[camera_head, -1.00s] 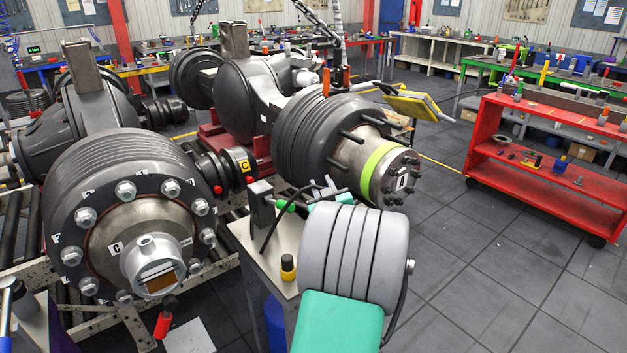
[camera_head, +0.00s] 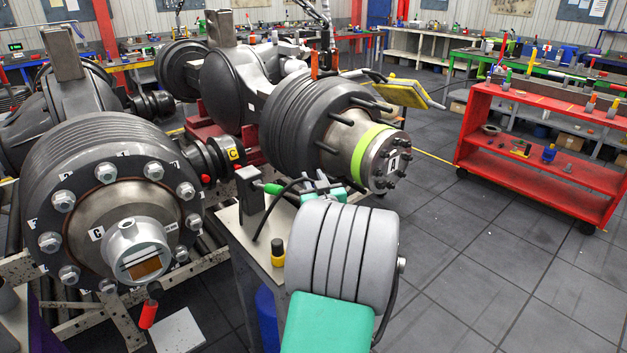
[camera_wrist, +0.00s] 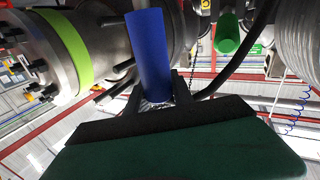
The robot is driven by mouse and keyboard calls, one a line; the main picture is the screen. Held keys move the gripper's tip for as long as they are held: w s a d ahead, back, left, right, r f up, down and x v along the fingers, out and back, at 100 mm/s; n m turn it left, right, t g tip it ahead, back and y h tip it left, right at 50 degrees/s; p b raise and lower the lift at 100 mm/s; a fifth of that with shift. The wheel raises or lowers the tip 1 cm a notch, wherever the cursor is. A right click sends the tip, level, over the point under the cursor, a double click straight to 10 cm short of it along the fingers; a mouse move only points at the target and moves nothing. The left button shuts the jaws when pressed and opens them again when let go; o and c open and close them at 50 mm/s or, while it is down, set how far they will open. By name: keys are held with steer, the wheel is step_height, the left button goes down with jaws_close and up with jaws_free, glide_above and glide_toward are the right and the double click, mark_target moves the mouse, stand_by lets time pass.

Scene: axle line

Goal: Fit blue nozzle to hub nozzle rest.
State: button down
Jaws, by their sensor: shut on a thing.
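In the wrist view, my gripper (camera_wrist: 160,93) is shut on the blue nozzle (camera_wrist: 149,48), a plain blue cylinder standing out beyond the jaws. In the head view, my grey and teal arm hides the jaws and the blue nozzle. The hub (camera_head: 355,160) with a yellow-green band and studded end face stands just behind my arm; it also shows at the left of the wrist view (camera_wrist: 30,50). I cannot make out which part is the nozzle rest. A green nozzle-like piece (camera_head: 273,188) sits by a dark upright block (camera_head: 250,190) on a small stand.
The small stand (camera_head: 236,232) carries a yellow-and-black bottle (camera_head: 278,253) and a dark cable close to my arm. A large bolted hub (camera_head: 108,210) fills the left. A red cart (camera_head: 540,165) stands at the right. The floor between is clear.

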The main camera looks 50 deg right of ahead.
steer(key=shift+f+b, duration=0.4)
steer(key=shift+f, duration=0.25)
steer(key=shift+b, duration=0.4)
step_height(320, 180, down, 6)
steer(key=b, duration=0.7)
steer(key=shift+f+b, duration=0.2)
steer(key=shift+b, duration=0.2)
stand_by(1.6)
steer(key=c, duration=1)
jaws_free()
steer(key=shift+c, duration=0.2)
steer(key=b+v, duration=0.1)
steer(key=v, duration=0.6)
steer(key=shift+s+a+b, duration=0.25)
steer(key=shift+s+b, duration=0.05)
steer(key=shift+s, duration=0.05)
